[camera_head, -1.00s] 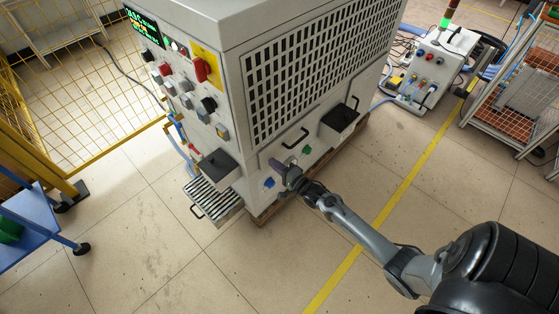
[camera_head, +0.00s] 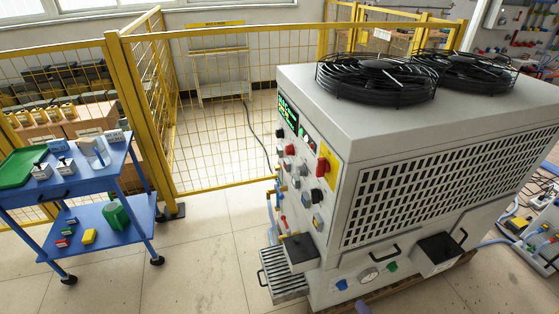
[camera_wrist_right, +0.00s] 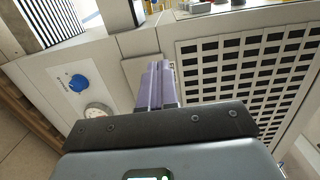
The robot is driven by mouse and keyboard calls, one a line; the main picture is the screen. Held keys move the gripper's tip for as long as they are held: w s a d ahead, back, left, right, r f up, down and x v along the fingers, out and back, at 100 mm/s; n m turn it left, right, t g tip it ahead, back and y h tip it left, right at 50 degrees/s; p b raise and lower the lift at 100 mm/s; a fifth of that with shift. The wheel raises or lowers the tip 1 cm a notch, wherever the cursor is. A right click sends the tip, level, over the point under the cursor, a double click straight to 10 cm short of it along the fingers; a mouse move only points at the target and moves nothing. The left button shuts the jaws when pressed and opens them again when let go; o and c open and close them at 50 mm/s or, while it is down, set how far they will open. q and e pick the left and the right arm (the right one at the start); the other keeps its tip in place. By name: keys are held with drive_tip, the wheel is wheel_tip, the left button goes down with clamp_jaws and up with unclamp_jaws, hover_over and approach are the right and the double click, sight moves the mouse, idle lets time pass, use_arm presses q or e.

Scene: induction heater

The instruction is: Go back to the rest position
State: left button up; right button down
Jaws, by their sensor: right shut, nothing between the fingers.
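My right gripper (camera_wrist_right: 157,88) shows in the right wrist view with its purple-grey fingers together and nothing between them. It is in front of the lower side of the induction heater (camera_wrist_right: 125,45), near the vent grille. I cannot tell whether it touches the panel. In the head view only a small part of the right gripper (camera_head: 363,307) seems to show at the bottom edge, below the heater's gauge. The heater (camera_head: 330,190) is a large grey cabinet with two black fans on top. My left gripper is in neither view.
A blue knob (camera_head: 342,284), a round gauge (camera_head: 369,275) and a green knob (camera_head: 392,267) sit low on the heater. Open black box (camera_head: 440,251) juts from its side. A blue cart (camera_head: 110,215) stands left, before a yellow fence (camera_head: 205,110). Floor between is clear.

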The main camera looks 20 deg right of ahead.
drive_tip(key=s+a+r+n+g+p, duration=0.25)
drive_tip(key=a+r+n+g, duration=0.4)
drive_tip(key=a+r, duration=0.65)
drive_tip(key=s+a+r+n+g+p, duration=0.1)
drive_tip(key=s+n+g, duration=0.3)
drive_tip(key=s+n, duration=0.25)
drive_tip(key=s+a+r+n+g, duration=0.2)
drive_tip(key=s+n+g, duration=0.2)
drive_tip(key=s+n, duration=0.25)
wheel_tip(320, 180, up, 38)
drive_tip(key=w+p, duration=0.1)
drive_tip(key=p, duration=3.7)
drive_tip(key=shift+f, duration=0.2)
drive_tip(key=shift+w+t, duration=0.1)
drive_tip(key=shift+t, duration=0.15)
